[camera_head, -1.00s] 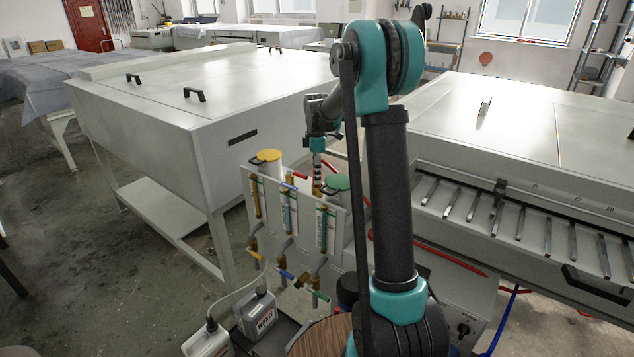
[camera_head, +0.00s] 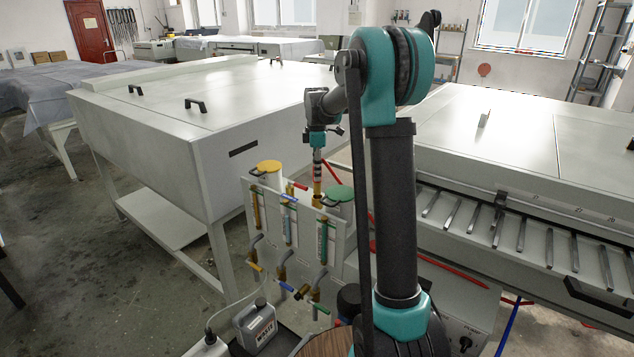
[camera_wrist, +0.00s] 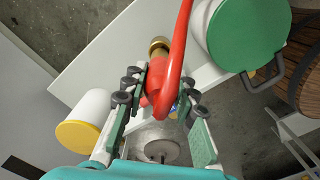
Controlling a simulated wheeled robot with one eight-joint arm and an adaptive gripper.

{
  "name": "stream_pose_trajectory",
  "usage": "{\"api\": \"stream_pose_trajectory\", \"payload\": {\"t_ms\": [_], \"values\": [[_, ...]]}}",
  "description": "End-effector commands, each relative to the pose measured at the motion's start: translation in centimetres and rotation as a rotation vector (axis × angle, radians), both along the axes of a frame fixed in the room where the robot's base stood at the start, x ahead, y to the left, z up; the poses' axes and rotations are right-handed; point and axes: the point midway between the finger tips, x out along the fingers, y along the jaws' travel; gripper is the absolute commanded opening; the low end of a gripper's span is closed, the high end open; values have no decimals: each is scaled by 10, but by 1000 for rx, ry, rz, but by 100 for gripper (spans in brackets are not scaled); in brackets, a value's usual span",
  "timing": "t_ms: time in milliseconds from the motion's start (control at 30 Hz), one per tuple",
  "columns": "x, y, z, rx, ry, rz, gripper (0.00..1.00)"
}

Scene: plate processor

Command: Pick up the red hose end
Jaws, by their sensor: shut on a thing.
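In the wrist view the red hose end (camera_wrist: 160,88) lies between the two finger linkages of my gripper (camera_wrist: 152,105). The fingers are closed in on it from both sides. A red hose curves up from it across the view, and a brass fitting (camera_wrist: 159,45) shows just beyond it. In the head view my gripper (camera_head: 318,182) points down over the white valve panel, between the yellow-lidded and green-lidded cylinders. The hose end is too small there to make out.
The green-lidded cylinder (camera_wrist: 246,38) and yellow-lidded cylinder (camera_wrist: 85,120) stand close on either side of my gripper. The valve panel (camera_head: 338,235) carries several tubes and coloured valve handles. A waste canister (camera_head: 254,326) stands low in front. Large white machines flank the panel.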

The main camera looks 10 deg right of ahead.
Motion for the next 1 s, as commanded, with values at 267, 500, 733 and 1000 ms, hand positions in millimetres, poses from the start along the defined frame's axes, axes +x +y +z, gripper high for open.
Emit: {"api": "stream_pose_trajectory", "payload": {"t_ms": [267, 500, 733, 1000], "values": [[0, 0, 78, 0, 0, 0, 0], [0, 0, 124, 0, 0, 0, 0], [0, 0, 148, 0, 0, 0, 0], [0, 0, 174, 0, 0, 0, 0]]}}
